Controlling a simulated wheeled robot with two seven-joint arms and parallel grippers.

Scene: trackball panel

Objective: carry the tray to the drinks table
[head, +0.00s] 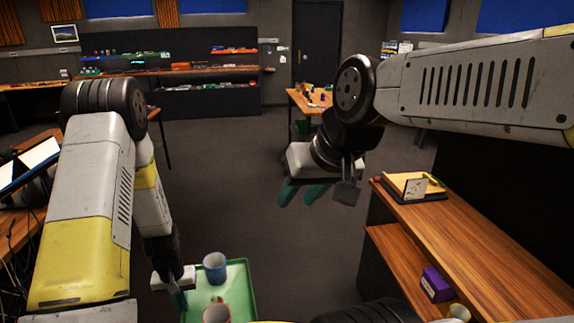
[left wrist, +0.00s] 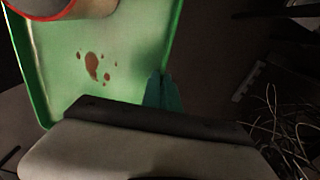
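The green tray (head: 240,280) is at the bottom centre of the head view, above the floor. It carries a blue mug (head: 215,266) and, nearer me, a red-rimmed mug (head: 217,313). My left gripper (head: 180,298) is at the tray's left edge, its teal fingers closed on the rim. In the left wrist view the tray (left wrist: 40,80) shows brown spots (left wrist: 93,67) on its surface, beside the fingers. My right gripper (head: 303,193) hangs empty in mid-air, teal fingers apart. A wooden table (head: 300,100) with small colourful items stands at the back centre; I cannot tell whether it is the drinks table.
A wooden shelf unit (head: 480,240) stands on the right, holding a purple box (head: 437,285) and a yellow tray-like object (head: 410,184). A desk with cables (head: 20,235) is on the left. A long workbench (head: 180,70) lines the back wall. The middle floor (head: 240,170) is clear.

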